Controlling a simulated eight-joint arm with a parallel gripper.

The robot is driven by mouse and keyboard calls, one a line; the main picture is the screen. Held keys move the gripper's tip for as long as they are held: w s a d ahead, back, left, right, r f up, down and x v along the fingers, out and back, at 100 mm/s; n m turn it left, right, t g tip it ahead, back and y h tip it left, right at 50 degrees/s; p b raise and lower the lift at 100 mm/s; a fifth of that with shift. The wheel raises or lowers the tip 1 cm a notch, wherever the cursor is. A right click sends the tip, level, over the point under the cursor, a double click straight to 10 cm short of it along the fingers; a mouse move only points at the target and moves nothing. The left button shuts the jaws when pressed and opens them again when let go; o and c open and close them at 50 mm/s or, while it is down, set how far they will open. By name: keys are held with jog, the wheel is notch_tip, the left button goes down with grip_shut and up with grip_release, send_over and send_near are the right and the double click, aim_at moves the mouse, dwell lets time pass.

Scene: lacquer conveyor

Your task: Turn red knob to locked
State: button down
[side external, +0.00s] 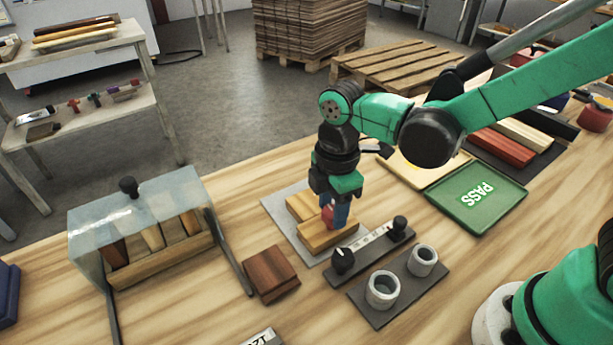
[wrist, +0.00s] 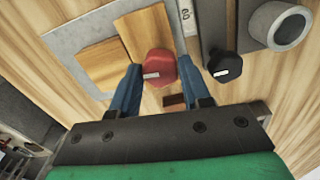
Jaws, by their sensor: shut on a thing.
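The red knob (wrist: 160,66) has a white mark lying nearly level across its face in the wrist view. It sits by the wooden blocks on a grey plate (wrist: 70,40). In the side view a small part of the red knob (side external: 327,214) shows beside my blue fingers. My gripper (wrist: 159,72) points down with one finger on each side of the knob and is shut on it. In the side view my gripper (side external: 338,208) is over the plate. No lock marking is readable.
A dark strip with black knobs (side external: 372,247) and a dark base with two grey cups (side external: 383,290) stand close by. A brown block (side external: 271,272), a glass-sided box (side external: 145,215) and a green PASS tray (side external: 476,197) surround the area. Bare table lies at the front left.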

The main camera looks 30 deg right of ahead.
jog(key=m, duration=1.2)
jog(key=shift+m, duration=2.1)
jog(key=shift+c, duration=2.1)
grip_release()
